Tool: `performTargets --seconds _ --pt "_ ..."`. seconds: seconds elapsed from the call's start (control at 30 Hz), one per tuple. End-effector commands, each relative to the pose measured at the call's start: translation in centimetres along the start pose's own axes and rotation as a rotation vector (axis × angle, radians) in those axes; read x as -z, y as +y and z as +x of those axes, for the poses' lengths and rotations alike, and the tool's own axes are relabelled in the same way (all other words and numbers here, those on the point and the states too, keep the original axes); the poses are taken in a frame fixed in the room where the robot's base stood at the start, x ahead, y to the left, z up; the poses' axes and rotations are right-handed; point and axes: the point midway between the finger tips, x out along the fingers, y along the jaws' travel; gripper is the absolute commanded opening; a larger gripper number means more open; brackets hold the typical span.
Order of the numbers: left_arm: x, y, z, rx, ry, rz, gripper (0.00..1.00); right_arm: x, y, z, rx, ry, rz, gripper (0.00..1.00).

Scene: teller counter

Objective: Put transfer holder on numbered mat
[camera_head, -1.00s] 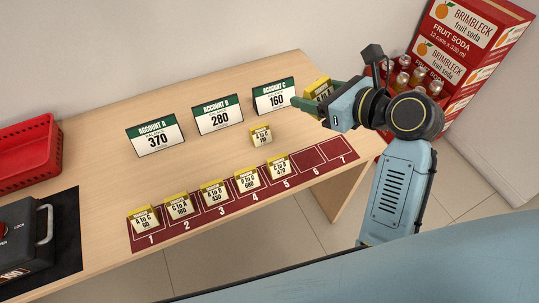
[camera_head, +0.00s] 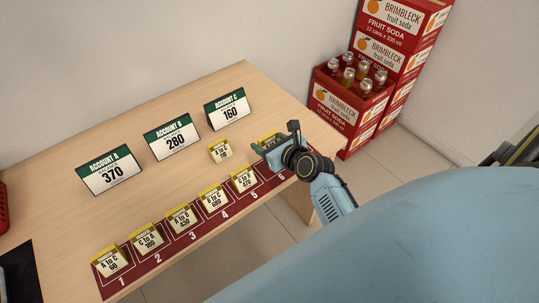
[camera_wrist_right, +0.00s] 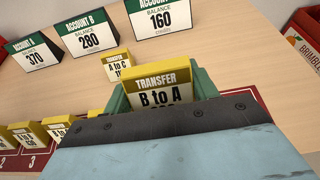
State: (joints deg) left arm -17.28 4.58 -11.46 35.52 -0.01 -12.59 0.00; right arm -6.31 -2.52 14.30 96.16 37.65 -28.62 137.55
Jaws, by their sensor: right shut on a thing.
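My right gripper (camera_head: 262,150) is shut on a yellow-topped transfer holder (camera_head: 268,138) above the right end of the mat, around space 6. In the right wrist view the held holder (camera_wrist_right: 165,85) reads "B to A" and is upright; its lower part is hidden by the gripper. The dark red numbered mat (camera_head: 140,273) has holders on spaces 1 to 5, such as the one on 1 (camera_head: 109,261) and the one on 5 (camera_head: 244,180). Space 7 is hidden by my arm. Another holder, "A to C" (camera_head: 220,151), stands on the table behind the mat. My left gripper is out of view.
Cards for Account A (camera_head: 110,172), Account B (camera_head: 172,137) and Account C (camera_head: 228,110) stand behind the mat. Soda boxes (camera_head: 395,50) and a red crate of bottles (camera_head: 345,105) stand beyond the table's right end. Bare table (camera_head: 65,215) lies at the left.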

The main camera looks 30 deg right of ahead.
Motion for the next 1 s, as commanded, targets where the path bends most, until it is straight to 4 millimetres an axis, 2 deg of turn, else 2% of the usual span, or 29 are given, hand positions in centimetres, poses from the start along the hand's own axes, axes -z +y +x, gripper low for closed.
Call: performTargets --seconds 0.03,0.1,0.37,0.53,0.97,1.0 --pt "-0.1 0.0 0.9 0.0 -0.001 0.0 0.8 1.4 -0.1 0.6 -0.001 0.002 -0.004 0.35" --pt "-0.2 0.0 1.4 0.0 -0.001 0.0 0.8 2.4 0.0 1.0 -0.001 0.002 -0.002 0.35" --pt "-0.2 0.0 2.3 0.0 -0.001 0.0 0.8 4.2 0.0 1.8 -0.001 -0.001 -0.001 0.35" --pt "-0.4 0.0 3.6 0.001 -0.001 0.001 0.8 6.6 0.0 2.8 -0.002 0.0 -0.003 0.35" --pt "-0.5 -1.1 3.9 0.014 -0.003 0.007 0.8 7.1 0.0 3.0 -0.001 -0.002 0.001 0.35" --pt "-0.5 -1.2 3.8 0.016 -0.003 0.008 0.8 7.0 0.0 3.0 -0.002 -0.001 0.001 0.63"
